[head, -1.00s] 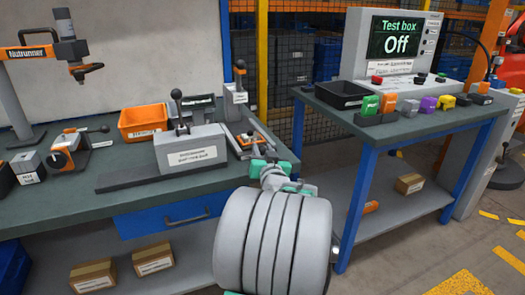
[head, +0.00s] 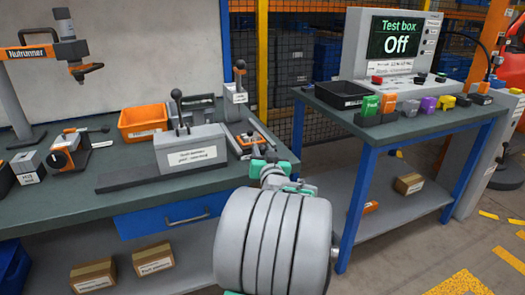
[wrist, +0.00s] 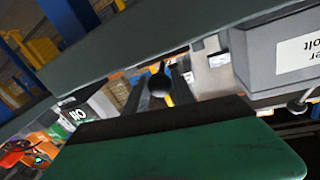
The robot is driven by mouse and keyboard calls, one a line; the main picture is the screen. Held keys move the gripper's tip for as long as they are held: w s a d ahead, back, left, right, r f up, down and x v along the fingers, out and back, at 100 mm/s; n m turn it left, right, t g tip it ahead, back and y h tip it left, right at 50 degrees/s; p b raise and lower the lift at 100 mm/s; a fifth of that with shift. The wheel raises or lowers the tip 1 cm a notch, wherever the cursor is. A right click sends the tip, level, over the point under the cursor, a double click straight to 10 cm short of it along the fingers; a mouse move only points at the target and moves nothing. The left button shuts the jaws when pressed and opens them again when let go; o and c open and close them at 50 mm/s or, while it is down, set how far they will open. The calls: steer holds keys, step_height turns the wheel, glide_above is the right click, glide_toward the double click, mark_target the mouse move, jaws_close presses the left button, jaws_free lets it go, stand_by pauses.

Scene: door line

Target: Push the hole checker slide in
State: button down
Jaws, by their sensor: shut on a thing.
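A fixture with dark rails (head: 257,132) lies at the right end of the green-grey bench, with a small grey labelled block (head: 236,103) at its far end. I take it for the hole checker and its slide; its label is too small to read. My gripper (head: 270,158) is at the near end of these rails, shut, its tips mostly hidden behind my arm. In the wrist view a green-faced finger (wrist: 180,150) fills the bottom, and a black ball knob (wrist: 160,85) shows beyond it. The part in the jaws, seemingly the slide's near end, is hidden.
A grey labelled box fixture (head: 190,148) on a dark base stands left of the rails, and an orange bin (head: 142,122) behind it. A nutrunner stand (head: 28,85) is far left. A second table (head: 400,122) with a test box reading "Off" stands right, across a gap.

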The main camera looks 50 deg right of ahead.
mark_target(258, 144)
steer(key=x, duration=0.4)
steer(key=shift+w+a, duration=0.3)
steer(key=c, duration=1.1)
jaws_free()
steer(key=shift+o, duration=0.2)
steer(key=v, duration=0.8)
